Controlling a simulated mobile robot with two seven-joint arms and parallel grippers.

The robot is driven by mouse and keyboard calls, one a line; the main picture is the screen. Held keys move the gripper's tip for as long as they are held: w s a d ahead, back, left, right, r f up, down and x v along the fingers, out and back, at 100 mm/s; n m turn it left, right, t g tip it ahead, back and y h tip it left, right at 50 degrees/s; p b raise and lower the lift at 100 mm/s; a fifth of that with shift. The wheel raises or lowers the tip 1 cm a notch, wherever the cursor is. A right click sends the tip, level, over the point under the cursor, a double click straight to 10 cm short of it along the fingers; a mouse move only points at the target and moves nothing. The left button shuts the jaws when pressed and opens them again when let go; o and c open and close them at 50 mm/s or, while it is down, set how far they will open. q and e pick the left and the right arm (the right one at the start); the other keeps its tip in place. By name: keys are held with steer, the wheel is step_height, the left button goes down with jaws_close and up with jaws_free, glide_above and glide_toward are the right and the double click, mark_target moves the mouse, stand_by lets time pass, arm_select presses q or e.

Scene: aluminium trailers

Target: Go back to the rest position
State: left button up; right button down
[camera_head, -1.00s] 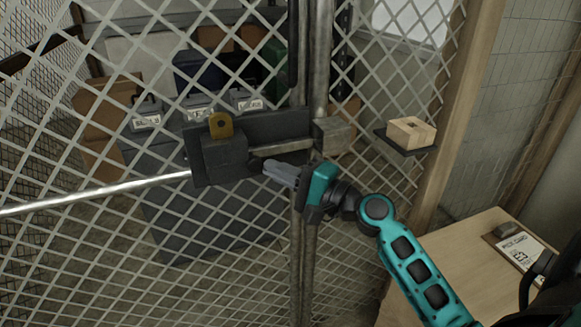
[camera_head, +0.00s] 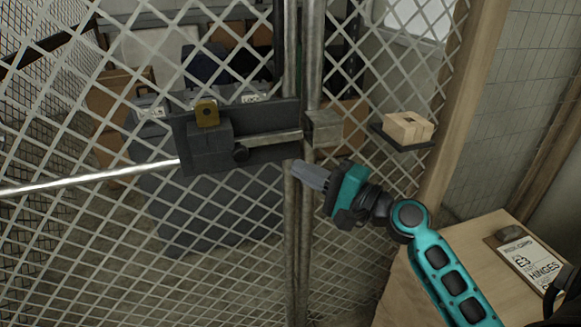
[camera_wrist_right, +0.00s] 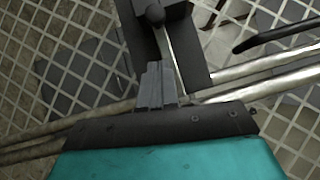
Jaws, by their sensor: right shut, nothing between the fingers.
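My right gripper (camera_head: 298,171) shows in the head view just below and right of the latch on the mesh gate. Its grey fingers are together and empty, apart from the latch. The right wrist view also shows the shut fingers (camera_wrist_right: 155,82), with the latch's dark plate (camera_wrist_right: 190,55) beyond them. The latch (camera_head: 208,148) is a dark block on a plate, with a brass piece (camera_head: 207,112) on top. Its bar (camera_head: 272,139) reaches to the metal keeper (camera_head: 323,129) on the post. My left gripper is not in view.
The wire mesh gate (camera_head: 110,235) fills the left and middle. A small shelf with a wooden block (camera_head: 407,127) is at the right. Boxes and bins lie behind the mesh.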

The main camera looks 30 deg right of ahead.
steer(key=s+a+f+n+g+h, duration=0.1)
steer(key=s+f+n+g+h, duration=0.15)
steer(key=f, duration=0.65)
steer(key=s+a+f+n+g+h, duration=0.15)
steer(key=s+f+n, duration=0.25)
steer(key=f, duration=0.5)
steer(key=s+a+f+n+g+h, duration=0.2)
steer(key=s+a+f+n, duration=0.6)
steer(key=f+n, duration=0.2)
steer(key=shift+a+g, duration=0.3)
steer(key=shift+n+p, duration=0.25)
steer(key=shift+p, duration=0.05)
stand_by(0.6)
